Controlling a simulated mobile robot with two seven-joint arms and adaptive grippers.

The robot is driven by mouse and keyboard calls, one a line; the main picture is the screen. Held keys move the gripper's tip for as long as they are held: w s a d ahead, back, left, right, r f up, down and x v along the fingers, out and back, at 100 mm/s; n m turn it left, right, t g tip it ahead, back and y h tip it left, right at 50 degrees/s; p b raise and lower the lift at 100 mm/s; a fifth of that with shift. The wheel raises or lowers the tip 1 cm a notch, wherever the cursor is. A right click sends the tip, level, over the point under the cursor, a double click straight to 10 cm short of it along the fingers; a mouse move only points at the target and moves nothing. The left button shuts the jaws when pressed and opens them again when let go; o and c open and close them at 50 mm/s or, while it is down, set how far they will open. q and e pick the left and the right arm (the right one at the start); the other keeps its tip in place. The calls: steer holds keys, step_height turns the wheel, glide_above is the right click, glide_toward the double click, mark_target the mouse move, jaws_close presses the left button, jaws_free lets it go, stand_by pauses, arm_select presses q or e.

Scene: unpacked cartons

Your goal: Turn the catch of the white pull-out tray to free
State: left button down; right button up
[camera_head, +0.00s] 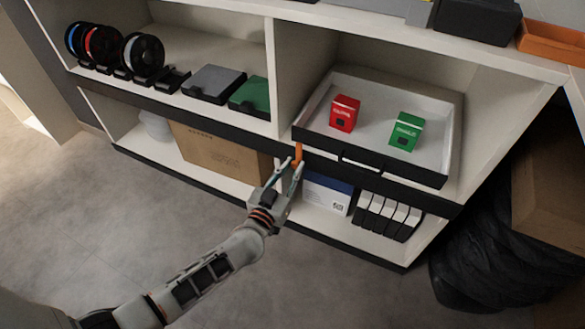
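The white pull-out tray (318,113) sits in the right compartment of the shelf unit, with a dark front edge. A red box (344,113) and a green box (405,132) stand in it. The small orange catch (298,152) is at the tray's front left corner and looks roughly upright. My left gripper (296,165) reaches up to it from below, with its fingertips on either side of the catch's lower part. A small gap separates the tips; I cannot tell whether they press on the catch. My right gripper is not in view.
Below the tray are a blue-and-white box (327,194) and several black-and-white cases (386,216). A cardboard carton (218,152) stands in the lower left compartment. Spools (143,55) and a green case (250,96) are on the upper left shelf. A black bag (490,255) lies at right.

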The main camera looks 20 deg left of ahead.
arm_select(q)
steer(key=shift+n, duration=0.4)
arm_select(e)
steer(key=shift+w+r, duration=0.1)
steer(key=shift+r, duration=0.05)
arm_select(q)
steer(key=shift+r+n+p, duration=0.1)
steer(key=shift+n+p, duration=0.2)
steer(key=shift+n, duration=0.4)
steer(key=n, duration=0.2)
steer(key=shift+n, duration=0.3)
steer(key=shift+a+n, duration=0.1)
steer(key=shift+n, duration=0.8)
steer(key=shift+n+p, duration=0.3)
steer(key=shift+n, duration=0.6)
steer(key=n, duration=0.4)
steer(key=shift+f, duration=0.3)
steer(key=n, duration=0.4)
steer(key=shift+n+b, duration=0.3)
steer(key=shift+b, duration=0.05)
steer(key=shift+n, duration=0.4)
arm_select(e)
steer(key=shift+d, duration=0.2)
